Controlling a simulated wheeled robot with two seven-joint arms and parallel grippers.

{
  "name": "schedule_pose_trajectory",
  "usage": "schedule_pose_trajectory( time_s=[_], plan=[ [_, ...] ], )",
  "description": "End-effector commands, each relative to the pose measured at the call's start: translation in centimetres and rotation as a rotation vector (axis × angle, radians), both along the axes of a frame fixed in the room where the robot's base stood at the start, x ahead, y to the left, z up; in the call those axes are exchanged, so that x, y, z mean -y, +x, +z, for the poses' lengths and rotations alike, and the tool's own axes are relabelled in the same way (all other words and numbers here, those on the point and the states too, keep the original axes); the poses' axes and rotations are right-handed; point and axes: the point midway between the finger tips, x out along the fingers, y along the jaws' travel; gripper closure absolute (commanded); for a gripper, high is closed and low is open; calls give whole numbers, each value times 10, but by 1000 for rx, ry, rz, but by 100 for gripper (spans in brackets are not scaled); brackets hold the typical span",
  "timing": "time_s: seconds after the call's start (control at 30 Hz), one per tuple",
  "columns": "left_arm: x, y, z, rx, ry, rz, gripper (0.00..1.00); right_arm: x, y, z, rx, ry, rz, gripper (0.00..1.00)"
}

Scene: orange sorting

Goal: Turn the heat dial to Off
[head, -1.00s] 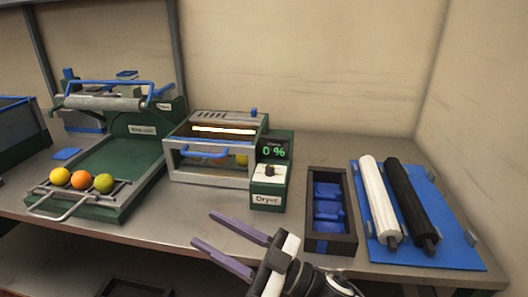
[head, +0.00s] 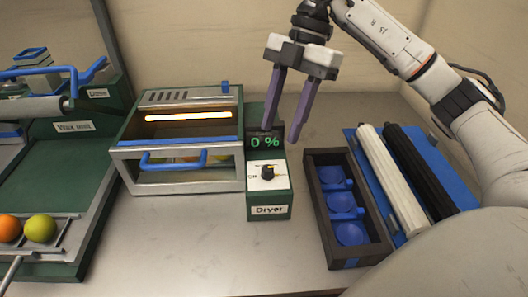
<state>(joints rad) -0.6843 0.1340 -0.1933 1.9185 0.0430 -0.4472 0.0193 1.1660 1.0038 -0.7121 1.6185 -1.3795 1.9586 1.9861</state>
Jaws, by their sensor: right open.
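The heat dial (head: 267,172) is a small black knob on a white plate on top of the green dryer control box (head: 269,204). An "Off" mark shows left of the knob; where the knob points is too small to tell surely. The display (head: 265,142) behind it reads 0 %. The heater bar (head: 187,117) in the dryer (head: 180,139) glows bright. My right gripper (head: 279,133) is open and empty, with its purple fingers pointing down above and behind the dial, apart from the knob. My left gripper is out of view.
A dark tray with blue cups (head: 314,197) stands right of the control box. White (head: 387,180) and black (head: 422,170) rollers lie on a blue board. At left, an orange (head: 9,228) and a yellow-green fruit (head: 40,228) sit on a rack. The table front is clear.

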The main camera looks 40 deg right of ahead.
Motion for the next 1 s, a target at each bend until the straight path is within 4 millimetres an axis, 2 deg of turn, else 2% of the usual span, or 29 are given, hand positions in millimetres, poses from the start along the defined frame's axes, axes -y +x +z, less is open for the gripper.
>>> schedule_pose_trajectory(
  time_s=[0.03, 0.2, 0.4, 0.57, 0.83, 0.87, 1.0],
  plan=[
    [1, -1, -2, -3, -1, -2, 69, -4, -2, -11, -3, 0, 2, 60],
    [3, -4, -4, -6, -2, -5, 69, -17, -5, -41, -3, 2, 5, 60],
    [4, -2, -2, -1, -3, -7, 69, -28, -7, -67, 0, 4, 6, 60],
    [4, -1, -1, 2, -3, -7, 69, -33, -8, -77, 1, 5, 6, 60],
    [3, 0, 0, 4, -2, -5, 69, -34, -8, -79, 2, 6, 6, 60],
    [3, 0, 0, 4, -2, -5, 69, -34, -8, -79, 2, 6, 6, 61],
    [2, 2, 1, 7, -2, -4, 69, -34, -8, -79, 2, 6, 6, 85]
  ],
)
